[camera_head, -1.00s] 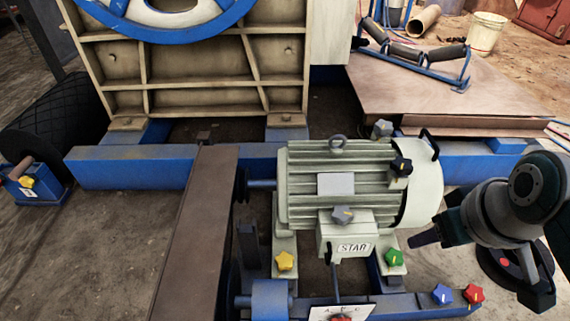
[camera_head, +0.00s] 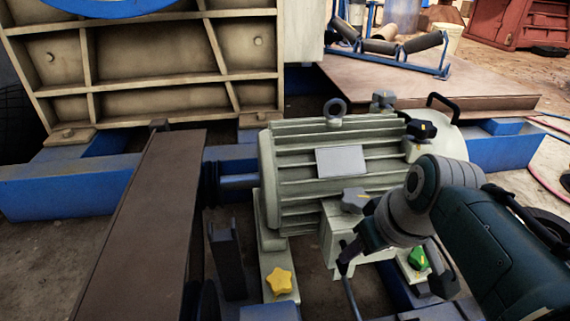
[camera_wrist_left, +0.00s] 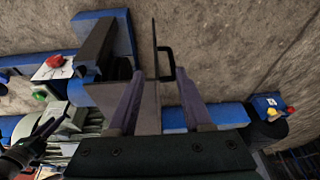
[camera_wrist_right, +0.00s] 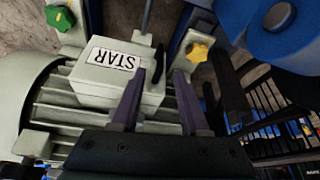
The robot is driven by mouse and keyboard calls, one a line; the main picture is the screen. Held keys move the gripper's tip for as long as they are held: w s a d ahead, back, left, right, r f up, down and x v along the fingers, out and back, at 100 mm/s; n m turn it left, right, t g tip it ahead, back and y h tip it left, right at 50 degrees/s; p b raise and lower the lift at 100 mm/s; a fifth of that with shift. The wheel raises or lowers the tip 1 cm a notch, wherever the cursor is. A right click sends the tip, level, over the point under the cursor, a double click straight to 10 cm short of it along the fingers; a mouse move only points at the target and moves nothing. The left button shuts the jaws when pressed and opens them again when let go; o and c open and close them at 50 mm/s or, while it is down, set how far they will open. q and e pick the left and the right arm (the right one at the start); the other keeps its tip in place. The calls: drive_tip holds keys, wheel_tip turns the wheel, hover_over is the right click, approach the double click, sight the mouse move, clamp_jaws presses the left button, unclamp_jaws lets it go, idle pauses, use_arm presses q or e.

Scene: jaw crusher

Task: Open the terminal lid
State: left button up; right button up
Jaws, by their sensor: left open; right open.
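The pale green motor (camera_head: 320,165) carries a terminal box (camera_head: 333,238) on its near side, with a grey star knob (camera_head: 355,200) above it. In the right wrist view, the box (camera_wrist_right: 85,78) bears a white STAR label (camera_wrist_right: 115,58) and a small black handle (camera_wrist_right: 159,62) at its edge. My right gripper (camera_head: 395,262) is open in front of the box and partly covers it. In the right wrist view, its open fingers (camera_wrist_right: 160,78) point at the box's handle edge, with the handle between the tips; contact cannot be told. My left gripper (camera_wrist_left: 160,80) is open, seen only in its wrist view.
A long brown guard (camera_head: 145,220) stands left of the motor. A yellow star knob (camera_head: 279,281) and a green one (camera_head: 417,258) sit at the motor's feet.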

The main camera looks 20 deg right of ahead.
drive_tip(key=b+x, duration=0.6)
drive_tip(key=b, duration=0.2)
drive_tip(key=shift+w+f, duration=0.2)
drive_tip(key=shift+f, duration=0.05)
drive_tip(key=c, duration=0.5)
clamp_jaws()
idle(0.6)
